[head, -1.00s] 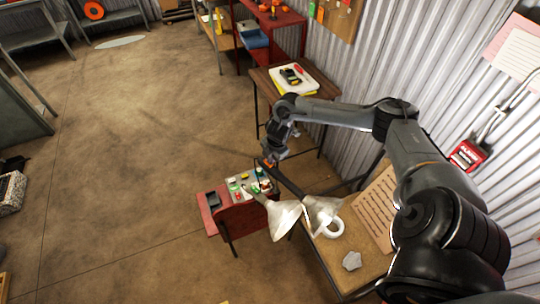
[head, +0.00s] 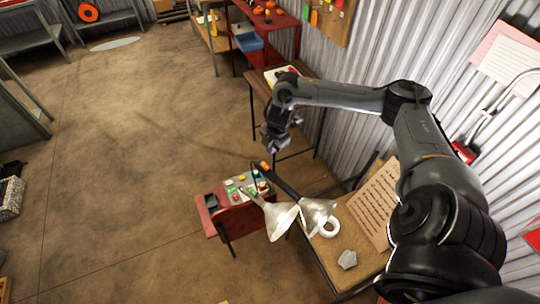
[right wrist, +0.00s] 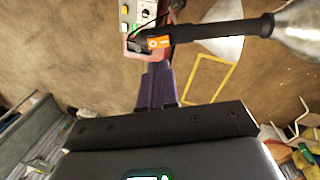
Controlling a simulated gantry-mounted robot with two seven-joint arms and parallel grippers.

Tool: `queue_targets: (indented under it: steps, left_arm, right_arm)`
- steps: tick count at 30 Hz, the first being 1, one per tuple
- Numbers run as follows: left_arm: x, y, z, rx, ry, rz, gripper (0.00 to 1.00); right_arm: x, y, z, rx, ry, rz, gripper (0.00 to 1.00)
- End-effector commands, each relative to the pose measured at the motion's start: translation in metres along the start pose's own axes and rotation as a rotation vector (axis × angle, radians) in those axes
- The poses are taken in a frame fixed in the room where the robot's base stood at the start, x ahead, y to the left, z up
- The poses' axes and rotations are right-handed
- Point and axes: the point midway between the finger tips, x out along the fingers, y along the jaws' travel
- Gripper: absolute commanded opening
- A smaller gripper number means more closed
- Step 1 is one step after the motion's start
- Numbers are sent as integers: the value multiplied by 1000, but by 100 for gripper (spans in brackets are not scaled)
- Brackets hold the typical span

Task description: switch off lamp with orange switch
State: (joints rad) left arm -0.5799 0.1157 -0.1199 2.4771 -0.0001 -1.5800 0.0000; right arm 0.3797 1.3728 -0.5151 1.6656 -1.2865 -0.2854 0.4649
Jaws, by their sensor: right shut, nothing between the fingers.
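The orange switch (head: 264,166) sits at the end of a lamp's dark handle (head: 285,187), above the red control panel. In the right wrist view the orange switch (right wrist: 158,43) shows a round white mark and lies just beyond my fingertips. The lamp has a silver shade (head: 316,214); a second silver shade (head: 281,221) hangs beside it. My left gripper is not in view.
A red control box (head: 233,217) with coloured buttons stands under the lamp handles. A small table (head: 335,258) holds a white ring (head: 330,227) and a grey piece (head: 347,259). A corrugated wall (head: 350,60) is at right. Open floor (head: 120,180) lies at left.

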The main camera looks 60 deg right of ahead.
Motion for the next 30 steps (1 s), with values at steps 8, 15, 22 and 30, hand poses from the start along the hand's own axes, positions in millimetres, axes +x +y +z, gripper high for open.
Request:
queue_targets:
  steps: [8,15,22,30]
  left_arm:
    - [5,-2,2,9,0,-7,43]
    - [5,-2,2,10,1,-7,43]
    - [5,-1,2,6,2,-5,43]
    - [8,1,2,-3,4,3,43]
  right_arm:
    - [-30,0,0,0,0,0,0]
    - [-37,0,0,1,0,0,0]
    - [-36,0,0,1,0,0,0]
    - [-37,11,-8,0,5,2,0]
